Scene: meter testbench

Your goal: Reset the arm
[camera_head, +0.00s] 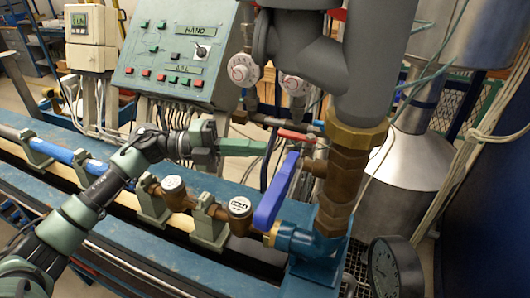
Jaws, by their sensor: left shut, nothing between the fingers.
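My left gripper (262,148) reaches in from the left on its dark green and black arm. Its fingers are shut with nothing between them and point right, in front of the pipework. Its tip is just left of a red lever (297,136) and above and left of a blue valve handle (277,192); in the picture it appears apart from the blue handle. I cannot tell how far the tip is from the red lever in depth. My right gripper does not show.
A green control panel (140,93) with buttons stands behind my arm. Brass water meters (173,186) sit on the blue bench (160,250) below it. A thick grey pipe with brass fittings (347,165) rises right of the blue handle. A round black gauge (395,268) is at lower right.

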